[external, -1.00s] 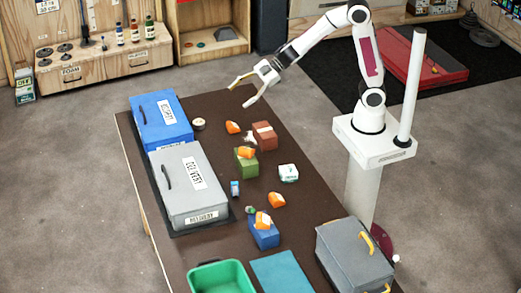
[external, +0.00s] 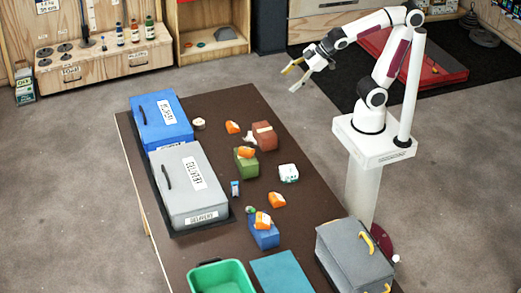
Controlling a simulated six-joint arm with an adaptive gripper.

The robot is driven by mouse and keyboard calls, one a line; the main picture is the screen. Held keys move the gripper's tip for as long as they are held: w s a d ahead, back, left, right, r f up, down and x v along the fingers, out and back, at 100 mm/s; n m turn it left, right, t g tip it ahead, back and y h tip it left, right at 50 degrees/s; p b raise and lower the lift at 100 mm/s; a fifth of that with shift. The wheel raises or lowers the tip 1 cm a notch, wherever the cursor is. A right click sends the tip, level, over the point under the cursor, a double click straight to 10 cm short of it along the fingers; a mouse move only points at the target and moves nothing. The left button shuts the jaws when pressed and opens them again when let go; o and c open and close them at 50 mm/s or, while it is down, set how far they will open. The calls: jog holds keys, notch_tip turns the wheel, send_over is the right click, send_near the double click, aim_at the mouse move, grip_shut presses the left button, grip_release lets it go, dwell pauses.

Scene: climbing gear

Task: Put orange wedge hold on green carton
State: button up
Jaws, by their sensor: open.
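The green carton (external: 246,167) stands near the middle of the dark table, with an orange wedge hold (external: 245,152) on its top. Another orange wedge hold (external: 232,127) lies on the table behind it, left of the brown-red carton. A third orange hold (external: 276,200) lies on the table in front, and one more (external: 263,220) sits on the blue carton (external: 264,236). My gripper (external: 289,77) is open and empty, raised beyond the table's far right edge, apart from all the holds.
A brown-red carton (external: 264,138) and a white box (external: 288,173) stand nearby. Blue (external: 178,127) and grey (external: 207,203) large boxes line the left side. A green bin (external: 197,279), teal mat (external: 287,275) and grey case (external: 340,250) are at the front.

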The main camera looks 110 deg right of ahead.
jog(key=s+a+f+g+y, duration=0.2)
jog(key=s+a+f+y, duration=0.1)
jog(key=s+a, duration=0.6)
jog(key=s, duration=0.4)
jog(key=shift+g, duration=0.3)
jog(key=shift+o, duration=0.4)
jog(key=shift+f, duration=0.1)
